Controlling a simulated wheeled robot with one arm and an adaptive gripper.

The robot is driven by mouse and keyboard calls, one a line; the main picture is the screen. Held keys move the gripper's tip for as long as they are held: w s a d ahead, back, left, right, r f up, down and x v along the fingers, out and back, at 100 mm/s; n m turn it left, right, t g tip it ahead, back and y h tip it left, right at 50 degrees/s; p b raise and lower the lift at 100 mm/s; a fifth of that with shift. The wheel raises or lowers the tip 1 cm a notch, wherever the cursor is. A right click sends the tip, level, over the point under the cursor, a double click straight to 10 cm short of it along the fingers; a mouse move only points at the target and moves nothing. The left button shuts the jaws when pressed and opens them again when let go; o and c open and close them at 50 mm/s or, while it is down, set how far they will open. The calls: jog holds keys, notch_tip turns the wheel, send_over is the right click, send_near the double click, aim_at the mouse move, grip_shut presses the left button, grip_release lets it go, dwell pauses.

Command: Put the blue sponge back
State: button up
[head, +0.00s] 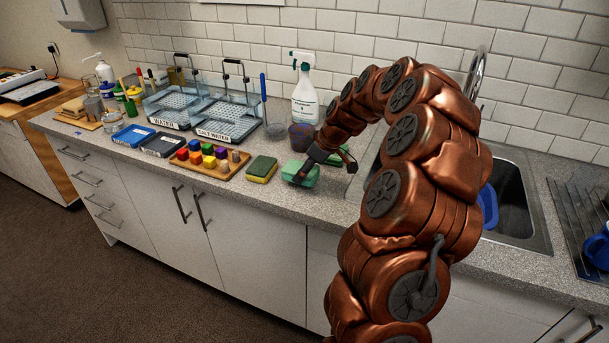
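My gripper (325,168) is low over the counter, left of the sink, with its two dark fingers spread apart. A teal-green sponge (307,181) lies under and behind its left finger. A patch of green shows between the fingers; I cannot tell whether it is part of the same sponge. I see no gap that shows whether the fingers touch it. A second sponge, green on top and yellow below (261,169), lies just to the left. No clearly blue sponge shows. A blue object (488,208) in the sink is mostly hidden behind my arm.
A wooden tray of coloured blocks (229,172), blue (133,135) and dark trays (162,145), and wire-handled bins (215,128) stand to the left. A spray bottle (305,100) and a dark purplish cup (301,136) stand behind my gripper. A dish rack (580,230) is at right.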

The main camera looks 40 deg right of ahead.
jog(key=shift+f+p, duration=0.35)
jog(key=shift+f, duration=0.9)
jog(key=shift+f, duration=0.15)
jog(key=o, duration=1.3)
